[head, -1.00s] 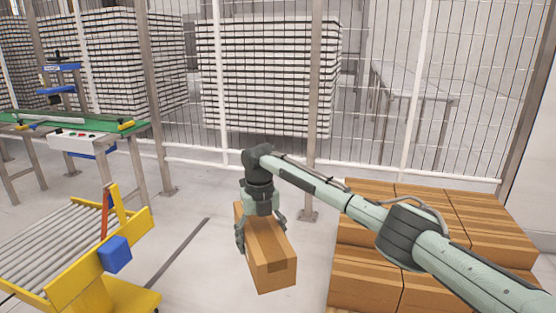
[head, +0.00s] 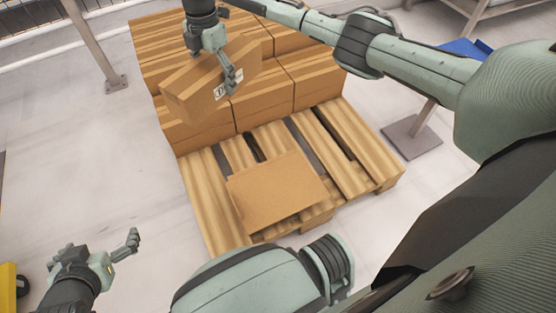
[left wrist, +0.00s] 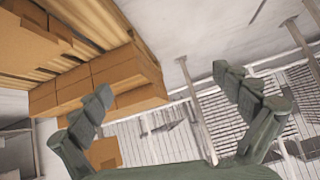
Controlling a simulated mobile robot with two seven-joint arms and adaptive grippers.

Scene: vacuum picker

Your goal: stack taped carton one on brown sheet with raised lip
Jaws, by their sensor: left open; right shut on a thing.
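The taped carton (head: 190,92) is brown with a white label on one end. My right gripper (head: 218,66) is shut on it and holds it tilted in front of the carton stack, to the upper left of the brown sheet. The brown sheet (head: 277,190) lies flat and bare on the front part of the wooden pallet (head: 205,195); I cannot make out its raised lip clearly. My left gripper (head: 101,248) is open and empty at the lower left, away from the pallet. Its spread fingers also show in the left wrist view (left wrist: 164,84).
Several stacked cartons (head: 265,97) fill the back of the pallet. A metal post (head: 95,45) stands at the left, and another post with a base plate (head: 410,138) stands right of the pallet. The floor left of the pallet is clear.

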